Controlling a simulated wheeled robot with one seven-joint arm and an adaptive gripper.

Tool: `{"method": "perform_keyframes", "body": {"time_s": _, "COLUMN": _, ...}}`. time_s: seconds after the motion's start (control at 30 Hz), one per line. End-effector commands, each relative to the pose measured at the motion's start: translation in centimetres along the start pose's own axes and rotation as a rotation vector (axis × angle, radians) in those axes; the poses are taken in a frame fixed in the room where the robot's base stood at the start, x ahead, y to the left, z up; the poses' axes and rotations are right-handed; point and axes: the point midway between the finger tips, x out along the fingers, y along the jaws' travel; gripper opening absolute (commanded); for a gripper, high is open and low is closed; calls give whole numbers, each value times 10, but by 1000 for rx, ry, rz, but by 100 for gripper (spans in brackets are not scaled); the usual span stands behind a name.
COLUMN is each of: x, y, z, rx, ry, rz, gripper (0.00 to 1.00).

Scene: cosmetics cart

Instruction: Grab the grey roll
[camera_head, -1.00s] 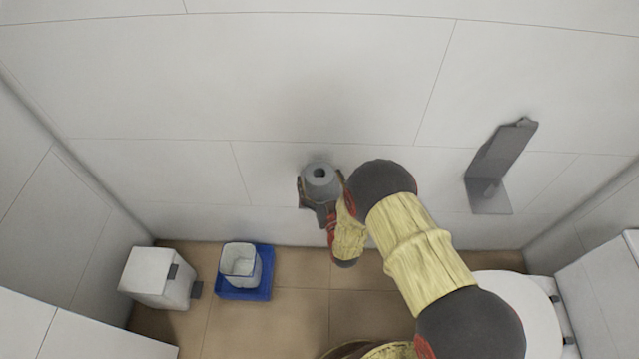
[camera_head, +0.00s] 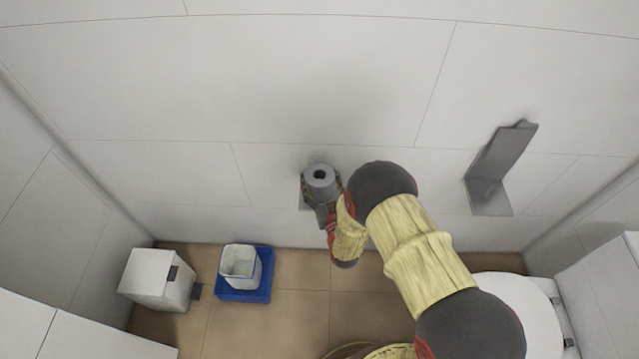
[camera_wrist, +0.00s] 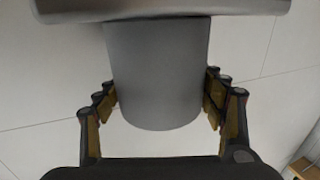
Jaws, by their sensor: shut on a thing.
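The grey roll (camera_head: 321,183) is upright against the back wall, with a dark hole in its top. In the wrist view, the grey roll (camera_wrist: 158,75) fills the middle, between the two fingers. My gripper (camera_head: 323,200) comes to the roll from below right, with its fingers on either side of it. In the wrist view my gripper (camera_wrist: 162,92) is shut on the roll, with a finger against its left and right sides. A grey plate (camera_wrist: 160,8) crosses the top of that view at the roll's end. My gripper hides part of the roll's lower side in the head view.
A grey wall bracket (camera_head: 492,180) is on the wall to the right. A white bin (camera_head: 239,262) stands on a blue base (camera_head: 244,294) on the floor, beside a white box (camera_head: 155,277). A white round seat (camera_head: 520,300) is at lower right. The wall above is bare.

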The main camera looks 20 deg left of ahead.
Motion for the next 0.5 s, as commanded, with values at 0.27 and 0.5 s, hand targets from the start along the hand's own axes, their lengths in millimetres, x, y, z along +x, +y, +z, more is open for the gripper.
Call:
{"method": "perform_keyframes", "body": {"time_s": 0.27, "x": 0, "y": 0, "z": 0, "rx": 0, "ry": 1, "rz": 0, "gripper": 42}}
{"method": "perform_keyframes", "body": {"time_s": 0.5, "x": 1, "y": 0, "z": -19, "rx": 0, "ry": 4, "rz": 0, "gripper": 42}}
